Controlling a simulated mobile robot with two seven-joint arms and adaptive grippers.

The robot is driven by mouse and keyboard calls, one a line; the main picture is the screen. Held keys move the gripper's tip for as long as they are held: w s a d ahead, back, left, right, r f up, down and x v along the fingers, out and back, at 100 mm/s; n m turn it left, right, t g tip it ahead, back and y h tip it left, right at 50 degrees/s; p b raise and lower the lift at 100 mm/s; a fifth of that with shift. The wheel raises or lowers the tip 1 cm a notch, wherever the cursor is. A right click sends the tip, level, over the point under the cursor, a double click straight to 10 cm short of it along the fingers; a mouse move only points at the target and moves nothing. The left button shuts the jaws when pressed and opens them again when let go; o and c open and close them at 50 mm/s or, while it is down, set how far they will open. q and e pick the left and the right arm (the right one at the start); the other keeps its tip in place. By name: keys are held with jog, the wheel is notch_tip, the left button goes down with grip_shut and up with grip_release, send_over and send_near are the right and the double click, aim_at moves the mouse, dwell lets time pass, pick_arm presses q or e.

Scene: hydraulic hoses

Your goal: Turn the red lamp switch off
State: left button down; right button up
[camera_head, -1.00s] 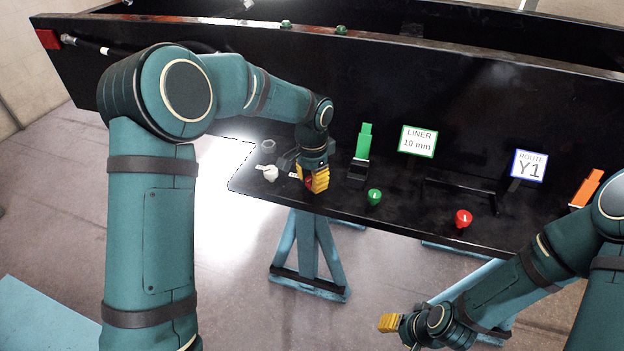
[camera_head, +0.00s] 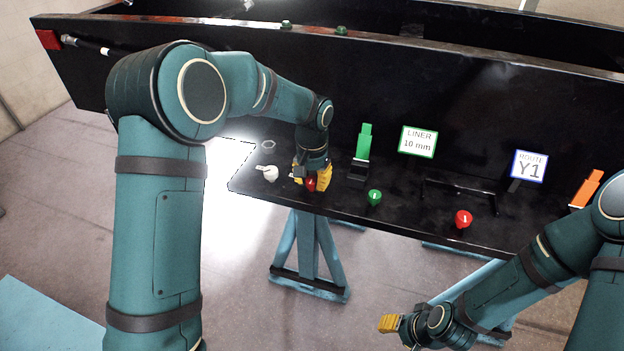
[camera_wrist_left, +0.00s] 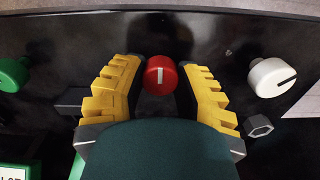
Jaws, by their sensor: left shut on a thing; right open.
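A red knob (camera_head: 311,184) with a white pointer line sits near the front edge of the black bench, left of centre. In the left wrist view the red knob (camera_wrist_left: 160,76) is between the yellow fingers, its line running upright in the picture. My left gripper (camera_head: 312,176) is shut on this knob from above; its fingers partly hide it in the head view. A second red knob (camera_head: 463,218) stands further right along the same edge. My right gripper (camera_head: 389,323) is open, low in front of the bench and away from the knobs.
A white knob (camera_head: 268,172) is left of the held knob and a green knob (camera_head: 375,197) right of it. A green upright piece (camera_head: 363,142), a LINER 10 mm sign (camera_head: 418,141), a ROUTE Y1 sign (camera_head: 529,165) and an orange piece (camera_head: 587,188) stand behind.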

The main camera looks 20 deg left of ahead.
aim_at(312, 179)
pick_arm(q)
jog(key=c, duration=0.6)
grip_release()
jog(key=shift+r, duration=0.1)
notch_tip(312, 179, up, 12)
jog(key=shift+f, duration=0.2)
